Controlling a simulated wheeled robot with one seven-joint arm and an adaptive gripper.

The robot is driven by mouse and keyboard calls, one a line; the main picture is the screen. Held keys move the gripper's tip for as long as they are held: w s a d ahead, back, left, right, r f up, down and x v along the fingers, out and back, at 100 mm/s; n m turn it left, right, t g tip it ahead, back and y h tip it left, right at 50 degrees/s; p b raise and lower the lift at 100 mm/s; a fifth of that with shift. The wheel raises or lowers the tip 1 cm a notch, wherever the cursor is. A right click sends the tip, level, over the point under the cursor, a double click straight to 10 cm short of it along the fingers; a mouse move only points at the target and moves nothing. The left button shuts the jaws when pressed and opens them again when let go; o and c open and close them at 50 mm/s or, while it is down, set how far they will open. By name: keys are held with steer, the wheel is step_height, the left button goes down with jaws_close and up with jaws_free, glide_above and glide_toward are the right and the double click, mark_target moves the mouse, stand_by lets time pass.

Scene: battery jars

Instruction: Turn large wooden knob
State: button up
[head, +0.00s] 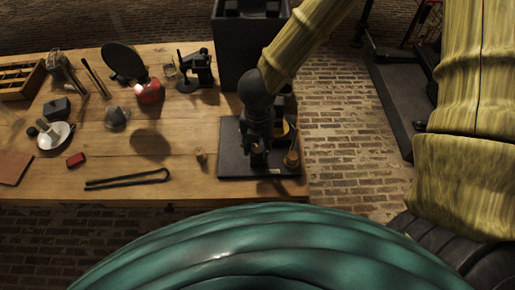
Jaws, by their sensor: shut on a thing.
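My gripper (259,150) points down over a dark slab (231,163) at the right end of the wooden table. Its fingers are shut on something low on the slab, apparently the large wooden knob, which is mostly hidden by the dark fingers. How far the knob is turned cannot be told. A small wooden piece (291,158) stands at the slab's right side, just right of the fingers. A yellow, brass-like part (281,130) shows behind the gripper.
A tall dark box (235,45) stands behind the slab. On the table (205,185) are a small wooden peg (200,155), a black bent rod (128,180), a red round vessel (150,92), a white dish (55,136) and a red block (75,160). Brick floor lies right of the table.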

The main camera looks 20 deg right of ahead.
mark_target(258, 147)
steer(key=m+b, duration=0.3)
steer(key=m, duration=0.1)
steer(key=shift+f, duration=0.15)
steer(key=shift+m+b, duration=1.05)
steer(key=shift+m, duration=0.85)
steer(key=o, duration=1)
steer(key=shift+d, duration=0.1)
steer(key=shift+r, duration=0.2)
step_height(258, 147, up, 12)
steer(key=shift+f, duration=0.1)
